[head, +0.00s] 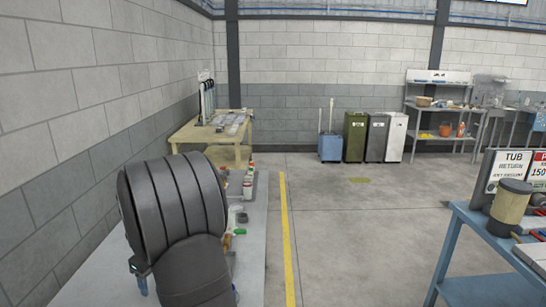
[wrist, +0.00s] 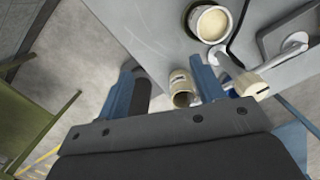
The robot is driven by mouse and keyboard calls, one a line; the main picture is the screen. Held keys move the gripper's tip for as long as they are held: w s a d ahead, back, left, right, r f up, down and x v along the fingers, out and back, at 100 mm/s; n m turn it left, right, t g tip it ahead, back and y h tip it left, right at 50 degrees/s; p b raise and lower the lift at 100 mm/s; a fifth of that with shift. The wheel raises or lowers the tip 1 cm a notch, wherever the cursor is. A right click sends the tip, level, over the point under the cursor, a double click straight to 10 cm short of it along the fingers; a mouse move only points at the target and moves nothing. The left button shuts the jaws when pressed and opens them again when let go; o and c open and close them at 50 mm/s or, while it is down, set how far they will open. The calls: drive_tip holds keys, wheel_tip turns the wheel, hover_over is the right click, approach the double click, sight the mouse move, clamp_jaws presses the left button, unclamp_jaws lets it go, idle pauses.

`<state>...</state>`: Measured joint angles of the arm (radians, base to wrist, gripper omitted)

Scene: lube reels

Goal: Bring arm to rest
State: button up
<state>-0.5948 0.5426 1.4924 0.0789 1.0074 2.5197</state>
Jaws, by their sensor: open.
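My gripper (wrist: 166,78) shows in the wrist view with its two blue fingers spread wide apart. It is open. A small beige cylinder (wrist: 181,90) with an open top shows between the fingers, nearer the right one. I cannot tell how far below the fingers it is, and nothing is clamped.
The wrist view shows a grey surface (wrist: 150,28), a cream-filled cup (wrist: 212,22), a pale-headed fitting (wrist: 250,85) beside the right finger and a dark tray (wrist: 292,32). In the head view, a blue bench (head: 462,212) stands right, a wooden table (head: 200,135) left. Floor between is clear.

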drive_tip(key=f, duration=0.3)
drive_tip(key=s+f, duration=0.1)
drive_tip(key=f, duration=0.6)
drive_tip(key=shift+s+f, duration=0.35)
drive_tip(key=shift+s, duration=0.05)
wheel_tip(320, 180, up, 8)
drive_tip(key=shift+s+d, duration=0.25)
drive_tip(key=shift+s, duration=0.1)
